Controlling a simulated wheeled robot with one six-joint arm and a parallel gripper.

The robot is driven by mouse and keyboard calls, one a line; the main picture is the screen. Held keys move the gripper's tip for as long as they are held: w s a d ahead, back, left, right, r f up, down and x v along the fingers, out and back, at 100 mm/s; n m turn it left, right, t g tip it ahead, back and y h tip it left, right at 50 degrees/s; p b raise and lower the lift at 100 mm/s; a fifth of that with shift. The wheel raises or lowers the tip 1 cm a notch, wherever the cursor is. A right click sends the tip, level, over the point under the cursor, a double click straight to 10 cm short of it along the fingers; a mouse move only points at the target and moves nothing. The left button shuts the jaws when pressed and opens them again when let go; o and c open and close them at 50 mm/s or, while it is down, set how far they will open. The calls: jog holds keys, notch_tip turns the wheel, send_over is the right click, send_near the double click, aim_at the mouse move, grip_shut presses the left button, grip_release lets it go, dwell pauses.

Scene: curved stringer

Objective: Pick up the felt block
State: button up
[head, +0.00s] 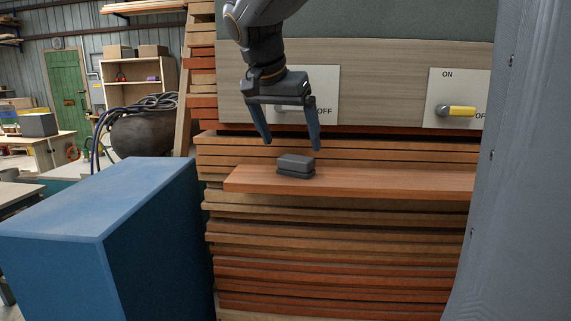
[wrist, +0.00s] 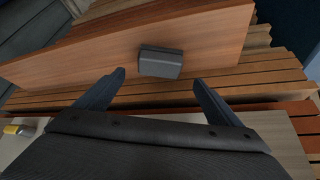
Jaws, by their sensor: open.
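The felt block (head: 296,165) is a small dark grey block with a seam around its side. It lies on a reddish-brown wooden board (head: 400,182) near the board's left part. In the wrist view the felt block (wrist: 160,62) sits just beyond the fingertips, roughly centred between them. My gripper (head: 291,148) is open and empty, pointing down above the felt block, with its fingers apart. In the wrist view my gripper (wrist: 158,78) shows both fingers spread, and neither touches the block.
Stacked planks (head: 330,250) fill the space below the board. Behind is a panel (head: 380,85) with switch plates; one has a yellow-handled lever (head: 461,112). A blue cabinet (head: 130,220) stands at the left and a grey upright surface (head: 520,180) at the right.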

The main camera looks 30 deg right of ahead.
aim_at(297, 157)
jog(key=shift+p+x, duration=1.3)
jog(key=shift+x, duration=2.3)
jog(key=c, duration=1.3)
jog(key=shift+o, duration=0.2)
jog(key=shift+r+b, duration=0.3)
jog(key=shift+r, duration=0.2)
jog(key=b+v, duration=0.1)
jog(key=v, duration=0.1)
jog(key=shift+r, duration=0.3)
jog(key=s+a+b, duration=0.3)
jog(key=s+a, duration=0.6)
jog(key=a, duration=0.5)
jog(key=shift+s, duration=0.3)
jog(key=shift+a, duration=0.1)
